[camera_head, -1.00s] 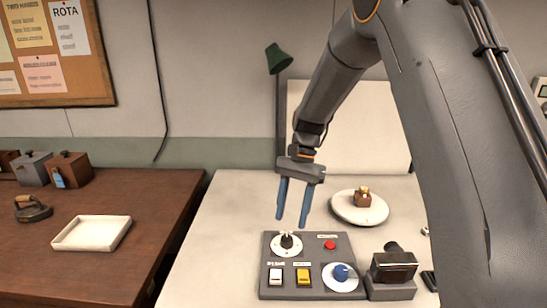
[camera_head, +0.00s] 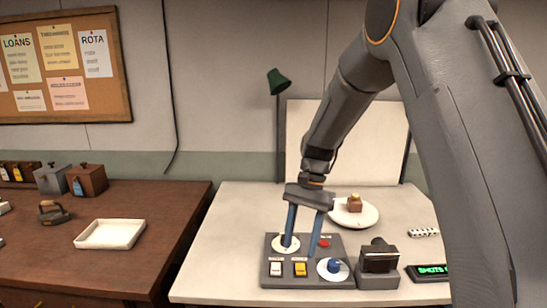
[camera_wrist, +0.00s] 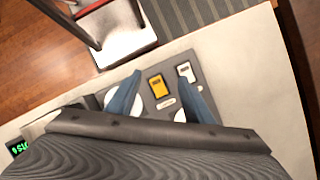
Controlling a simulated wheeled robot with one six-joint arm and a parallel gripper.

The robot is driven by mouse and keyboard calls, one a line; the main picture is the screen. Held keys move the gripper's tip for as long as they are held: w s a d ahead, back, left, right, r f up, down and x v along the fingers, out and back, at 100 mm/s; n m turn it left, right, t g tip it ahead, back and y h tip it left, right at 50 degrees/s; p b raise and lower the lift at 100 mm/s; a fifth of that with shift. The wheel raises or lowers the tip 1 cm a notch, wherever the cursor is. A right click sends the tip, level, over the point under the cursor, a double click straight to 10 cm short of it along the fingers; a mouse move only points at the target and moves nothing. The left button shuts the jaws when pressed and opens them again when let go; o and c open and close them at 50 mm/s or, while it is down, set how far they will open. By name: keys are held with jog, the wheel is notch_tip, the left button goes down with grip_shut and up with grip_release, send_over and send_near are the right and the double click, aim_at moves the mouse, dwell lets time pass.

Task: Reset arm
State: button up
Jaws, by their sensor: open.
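My gripper (camera_head: 302,247) is open and empty, its two blue fingers pointing down over the grey control panel (camera_head: 345,250). One finger overlaps the white left dial (camera_head: 279,243); I cannot tell whether it touches. The panel has a red button (camera_head: 324,243), a white switch (camera_head: 275,269), a yellow switch (camera_head: 300,269) and a blue-knobbed dial (camera_head: 333,266). In the wrist view, my gripper (camera_wrist: 160,85) has its fingers apart, with the yellow switch (camera_wrist: 158,86) between them and the white switch (camera_wrist: 186,73) near the right finger.
A dark device (camera_head: 379,262) and a green-lit display (camera_head: 428,272) stand right of the panel. A round plate (camera_head: 345,218) holds a small brown object behind it. A white tray (camera_head: 110,234) lies on the brown table.

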jog(key=s+d+n+t+h, duration=0.1)
jog(key=s+d+n+t, duration=0.1)
jog(key=s+d, duration=0.4)
jog(key=s+d+n+t+h, duration=0.1)
jog(key=s+d+n+t, duration=0.2)
jog(key=s+d, duration=0.3)
jog(key=s+n, duration=0.1)
jog(key=s, duration=0.4)
jog(key=shift+s+n, duration=0.4)
jog(key=shift+f, duration=0.1)
dwell(0.8)
